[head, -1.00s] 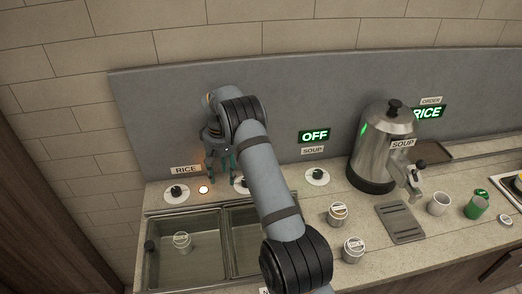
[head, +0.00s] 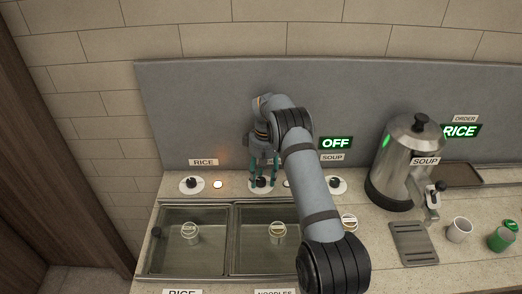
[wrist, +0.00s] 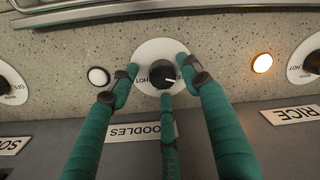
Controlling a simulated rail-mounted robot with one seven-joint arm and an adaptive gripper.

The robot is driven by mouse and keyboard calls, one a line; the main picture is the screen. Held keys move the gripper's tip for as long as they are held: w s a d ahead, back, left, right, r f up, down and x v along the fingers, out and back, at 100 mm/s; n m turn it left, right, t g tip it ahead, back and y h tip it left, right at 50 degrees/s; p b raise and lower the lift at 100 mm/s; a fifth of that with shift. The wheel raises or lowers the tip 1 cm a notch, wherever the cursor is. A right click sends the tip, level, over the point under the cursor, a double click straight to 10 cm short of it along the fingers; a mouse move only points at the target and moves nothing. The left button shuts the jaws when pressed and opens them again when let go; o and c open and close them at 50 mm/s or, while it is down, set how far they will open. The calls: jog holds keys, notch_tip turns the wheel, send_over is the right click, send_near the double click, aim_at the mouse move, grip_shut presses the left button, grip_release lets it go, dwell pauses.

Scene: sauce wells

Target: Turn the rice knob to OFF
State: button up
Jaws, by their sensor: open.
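The rice knob (head: 191,185) is a black knob on a white round plate below the RICE label (head: 203,162), at the left of the counter. It also shows at the right edge of the wrist view (wrist: 312,62), partly cut off. Its setting is too small to read. A lamp (wrist: 262,63) beside it glows orange. My gripper (head: 263,181) is not at the rice knob. It is over the knob to its right, by the NOODLES label (wrist: 138,131), its green fingers spread open around that noodles knob (wrist: 162,73). Contact is unclear.
The soup knob (head: 336,186) is right of my gripper. An unlit white lamp (wrist: 98,76) lies on the noodles knob's other side. Sunken wells (head: 232,208) holding labelled canisters are in front. A metal soup urn (head: 407,158) stands at right. Counter around the rice knob is clear.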

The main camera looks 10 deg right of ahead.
jog(key=n, duration=0.4)
jog(key=shift+a+n+p, duration=0.35)
jog(key=shift+a+n, duration=0.05)
jog(key=n, duration=0.3)
jog(key=shift+d, duration=0.1)
jog(key=n+p, duration=0.1)
jog(key=n, duration=0.3)
jog(key=shift+n+h, duration=0.3)
notch_tip(320, 180, up, 12)
jog(key=shift+w+f+n, duration=0.2)
jog(key=shift+w+n, duration=0.05)
jog(key=shift+n, duration=0.15)
